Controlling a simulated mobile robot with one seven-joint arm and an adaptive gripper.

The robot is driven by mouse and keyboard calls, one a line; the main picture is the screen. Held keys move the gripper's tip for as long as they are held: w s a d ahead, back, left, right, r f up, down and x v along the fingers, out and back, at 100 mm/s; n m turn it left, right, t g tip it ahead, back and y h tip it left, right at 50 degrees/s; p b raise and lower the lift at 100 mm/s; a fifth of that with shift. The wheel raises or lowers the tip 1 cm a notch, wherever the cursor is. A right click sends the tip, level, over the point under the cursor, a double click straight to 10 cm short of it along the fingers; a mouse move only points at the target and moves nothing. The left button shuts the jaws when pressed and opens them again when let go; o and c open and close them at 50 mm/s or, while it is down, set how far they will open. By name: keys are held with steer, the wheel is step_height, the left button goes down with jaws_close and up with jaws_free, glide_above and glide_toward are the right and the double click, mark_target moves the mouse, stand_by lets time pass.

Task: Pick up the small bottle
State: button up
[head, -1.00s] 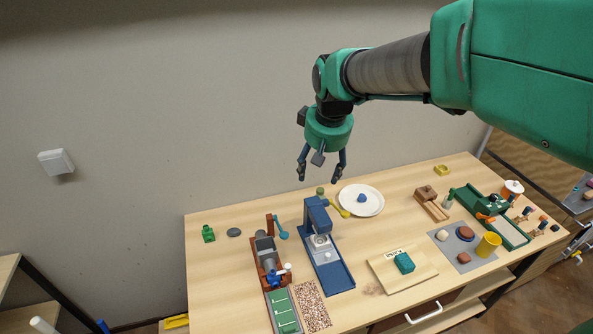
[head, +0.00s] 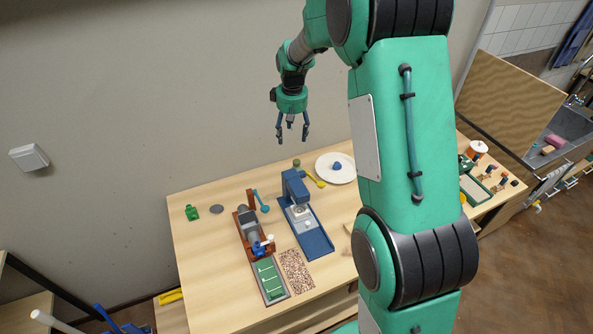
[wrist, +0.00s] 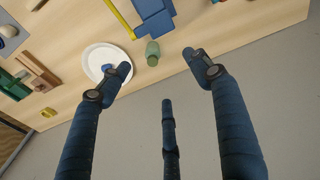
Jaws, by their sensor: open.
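A small green bottle (head: 297,162) with an olive top stands near the table's back edge, behind the blue press-like device (head: 294,187). In the wrist view the bottle (wrist: 153,54) appears upright, beside the white plate and between the lines of my fingertips. My gripper (head: 292,137) is open and empty, pointing down above the back of the table. It is higher than the bottle and apart from it. A third finger shows in the middle of the wrist view.
A white plate (head: 325,172) with a blue lump (head: 337,166) lies right of the bottle, and a yellow tool (head: 316,181) lies close by. A brown stand with a grey cylinder (head: 249,228) is in front left. The wall is behind. My arm hides much of the table's right side.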

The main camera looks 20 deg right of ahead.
steer(key=n+g+p, duration=0.1)
steer(key=p, duration=0.3)
glide_above(297, 161)
step_height(297, 161, down, 15)
steer(key=shift+d, duration=0.15)
steer(key=shift+f, duration=0.1)
steer(key=shift+f+p, duration=0.3)
steer(key=shift+f, duration=3.9)
steer(key=shift+f, duration=0.1)
steer(key=shift+a+f+p, duration=0.2)
steer(key=shift+f+p, duration=0.3)
steer(key=shift+f, duration=2)
steer(key=shift+c, duration=0.5)
